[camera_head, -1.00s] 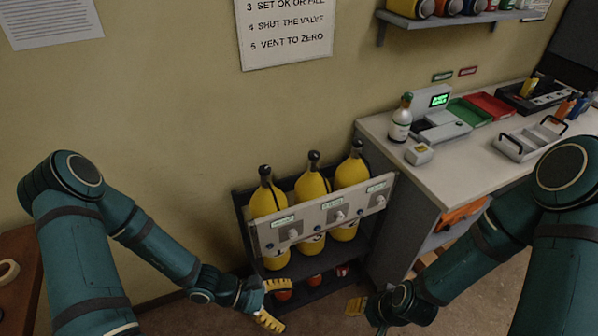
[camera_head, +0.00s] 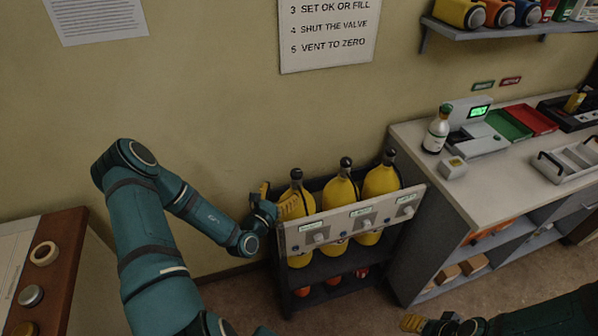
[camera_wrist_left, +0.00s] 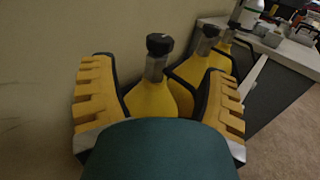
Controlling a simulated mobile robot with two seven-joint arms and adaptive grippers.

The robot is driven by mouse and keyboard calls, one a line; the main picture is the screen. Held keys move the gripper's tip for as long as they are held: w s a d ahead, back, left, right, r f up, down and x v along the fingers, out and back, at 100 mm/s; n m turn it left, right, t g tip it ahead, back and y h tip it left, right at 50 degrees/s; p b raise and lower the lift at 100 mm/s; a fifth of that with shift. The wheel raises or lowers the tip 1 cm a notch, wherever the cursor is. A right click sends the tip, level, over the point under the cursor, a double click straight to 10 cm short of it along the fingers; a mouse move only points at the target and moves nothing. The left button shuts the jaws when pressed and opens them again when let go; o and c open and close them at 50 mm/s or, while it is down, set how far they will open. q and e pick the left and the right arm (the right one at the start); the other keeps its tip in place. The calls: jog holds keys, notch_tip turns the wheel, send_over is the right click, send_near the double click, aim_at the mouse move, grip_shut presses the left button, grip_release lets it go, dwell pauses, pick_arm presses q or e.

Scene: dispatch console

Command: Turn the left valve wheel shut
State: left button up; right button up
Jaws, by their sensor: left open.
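Three yellow cylinders stand in a dark rack, each with a dark top. The left cylinder (camera_head: 299,206) has a black knob (camera_head: 296,174), apparently its valve wheel. In the left wrist view the knob (camera_wrist_left: 160,44) is ahead, between the fingers' directions and beyond their tips. My left gripper (camera_head: 277,198) is open beside the left cylinder, at its upper body and below the knob. Its yellow fingers (camera_wrist_left: 160,75) are spread in the wrist view with nothing visibly held. My right gripper (camera_head: 412,323) shows only partly at the bottom edge; its jaws are unclear.
A pale panel (camera_head: 352,222) with labels and small grey knobs crosses the front of the rack (camera_head: 335,265). The counter (camera_head: 500,165) stands close on the right, with a white bottle (camera_head: 437,130). A wooden-topped table (camera_head: 55,265) is at the left. The wall is behind.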

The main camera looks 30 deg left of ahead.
aim_at(293, 177)
pick_arm(q)
jog(key=w, duration=1)
jog(key=shift+a, duration=0.3)
jog(key=c, duration=1.2)
